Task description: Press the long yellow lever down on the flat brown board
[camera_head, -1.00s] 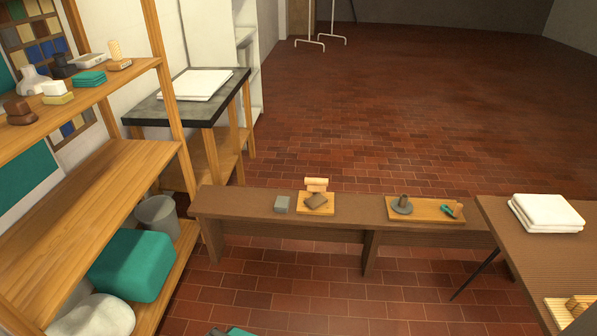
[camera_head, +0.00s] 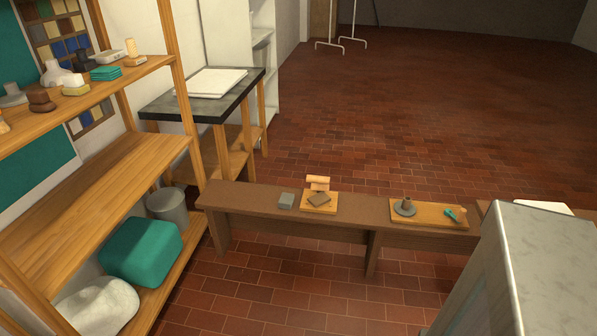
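I see no long yellow lever and no flat brown board that I can pick out with certainty. Two light wooden boards lie on the low brown bench. The left board (camera_head: 327,208) bears a flat grey-brown piece (camera_head: 319,200) and a light wooden block shape (camera_head: 318,183). The right board (camera_head: 440,217) bears a grey disc with an upright brown peg (camera_head: 405,207) and a small teal-handled item (camera_head: 452,213). My gripper is not in view.
The low bench (camera_head: 260,205) also holds a grey block (camera_head: 286,200). A wooden shelf unit (camera_head: 95,215) stands at left, a dark-topped table (camera_head: 180,105) behind it. Tiled floor (camera_head: 400,110) is open beyond the bench. A close grey shape covers the lower right.

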